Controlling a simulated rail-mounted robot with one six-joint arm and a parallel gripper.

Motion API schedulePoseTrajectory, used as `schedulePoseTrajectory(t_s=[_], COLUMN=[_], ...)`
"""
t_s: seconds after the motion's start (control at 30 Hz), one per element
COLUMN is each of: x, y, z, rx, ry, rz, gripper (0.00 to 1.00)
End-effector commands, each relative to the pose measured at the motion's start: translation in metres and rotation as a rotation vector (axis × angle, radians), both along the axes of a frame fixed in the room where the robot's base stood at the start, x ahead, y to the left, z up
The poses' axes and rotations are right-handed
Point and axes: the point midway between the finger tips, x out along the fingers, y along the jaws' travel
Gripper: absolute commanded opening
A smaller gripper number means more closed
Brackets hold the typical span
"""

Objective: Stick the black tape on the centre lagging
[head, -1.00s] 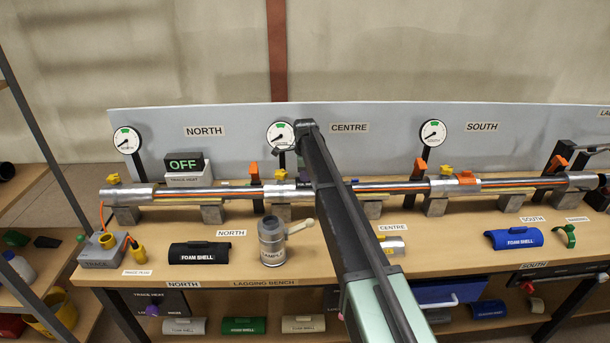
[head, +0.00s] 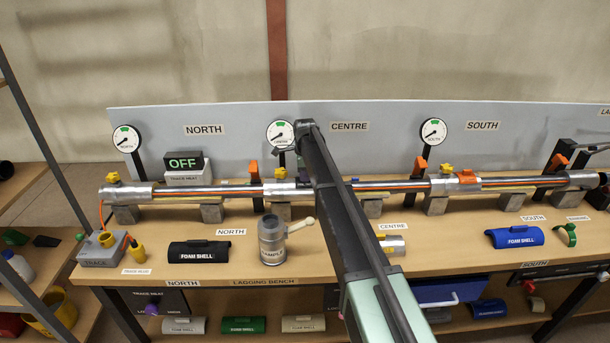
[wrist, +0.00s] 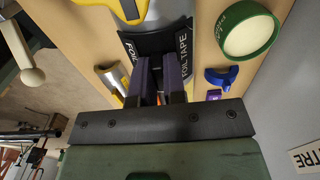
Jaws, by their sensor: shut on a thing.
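My gripper (wrist: 160,62) is shut on the black tape (wrist: 150,42), a dark curved piece with white FOIL TAPE lettering on both sides of the fingers. In the wrist view it lies across the line of the pipe; I cannot tell whether it touches the lagging. In the head view my arm hides the gripper and the tape. The centre run of the pipe (head: 395,187) shows right of my arm, below the CENTRE sign (head: 349,127). The part of the centre lagging under the gripper is hidden.
A yellow valve (wrist: 130,8) is close to the tape. A green tape roll (wrist: 248,32) and a blue clip (wrist: 222,76) lie beside the pipe. A sample can (head: 271,242), black foam shell (head: 198,251) and blue foam shell (head: 513,238) stand along the bench front.

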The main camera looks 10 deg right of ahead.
Motion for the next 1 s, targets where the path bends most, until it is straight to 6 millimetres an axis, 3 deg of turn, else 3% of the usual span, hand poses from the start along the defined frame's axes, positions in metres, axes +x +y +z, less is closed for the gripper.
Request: schedulePoseTrajectory(t_s=[0.03, 0.23, 0.57, 0.67, 1.0], x=[0.0, 0.0, 0.0, 0.0, 0.0], y=[0.0, 0.0, 0.0, 0.0, 0.0], z=[0.0, 0.0, 0.006, 0.021, 0.102], rx=[0.0, 0.0, 0.0, 0.0, 0.0], ry=[0.0, 0.0, 0.0, 0.0, 0.0], rz=[0.0, 0.0, 0.0, 0.0, 0.0], gripper=[0.13, 0.41, 0.41, 0.41, 0.41])
